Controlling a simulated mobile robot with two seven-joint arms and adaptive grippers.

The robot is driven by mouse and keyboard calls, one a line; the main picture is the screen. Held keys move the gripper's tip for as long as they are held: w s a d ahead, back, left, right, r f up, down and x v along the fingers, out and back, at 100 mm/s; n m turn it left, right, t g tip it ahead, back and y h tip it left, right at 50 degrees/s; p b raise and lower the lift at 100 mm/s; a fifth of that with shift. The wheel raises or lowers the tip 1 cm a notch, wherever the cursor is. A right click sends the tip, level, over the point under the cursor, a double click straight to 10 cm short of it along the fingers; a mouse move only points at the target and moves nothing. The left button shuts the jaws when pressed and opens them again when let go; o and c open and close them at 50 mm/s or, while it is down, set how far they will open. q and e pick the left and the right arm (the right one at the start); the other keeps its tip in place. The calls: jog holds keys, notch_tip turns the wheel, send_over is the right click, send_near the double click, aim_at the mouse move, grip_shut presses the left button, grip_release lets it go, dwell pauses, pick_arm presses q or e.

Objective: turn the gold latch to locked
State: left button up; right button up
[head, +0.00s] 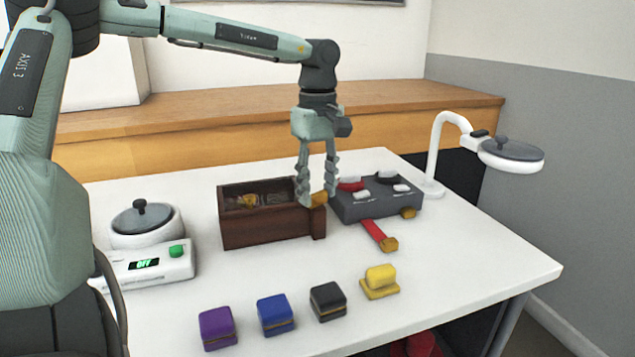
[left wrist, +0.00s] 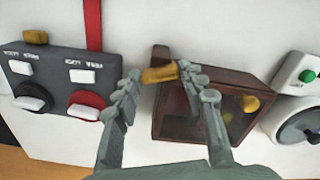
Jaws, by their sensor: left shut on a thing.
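The gold latch (head: 319,199) is at the right end of a dark wooden box (head: 262,232), on top of a short brown post. It also shows in the left wrist view (left wrist: 159,75), lying crosswise between my fingertips. My left gripper (head: 316,200) reaches down from above and is shut on the latch. The left wrist view shows both fingers, one at each end of the latch. The box is open on top or has a see-through lid, and a gold-coloured thing (left wrist: 249,104) shows inside. My right gripper is not in view.
A grey panel box (head: 375,206) with red, black and white parts stands close right of the latch. A red strap (head: 374,232) with a gold end lies before it. A scale with a pot (head: 146,229) is left. Purple, blue, black and yellow blocks (head: 379,283) line the front.

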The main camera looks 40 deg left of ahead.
aim_at(318, 192)
pick_arm(q)
jog(key=m, duration=0.4)
jog(key=shift+p, duration=0.3)
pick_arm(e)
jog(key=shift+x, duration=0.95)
pick_arm(q)
jog(key=shift+m, duration=0.3)
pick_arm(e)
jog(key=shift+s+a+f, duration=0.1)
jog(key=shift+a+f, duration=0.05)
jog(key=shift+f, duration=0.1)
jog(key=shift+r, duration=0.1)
pick_arm(q)
jog(key=o, duration=1.2)
jog(key=shift+c, duration=0.2)
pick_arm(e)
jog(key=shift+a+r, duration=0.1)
pick_arm(q)
notch_tip(318, 192, up, 12)
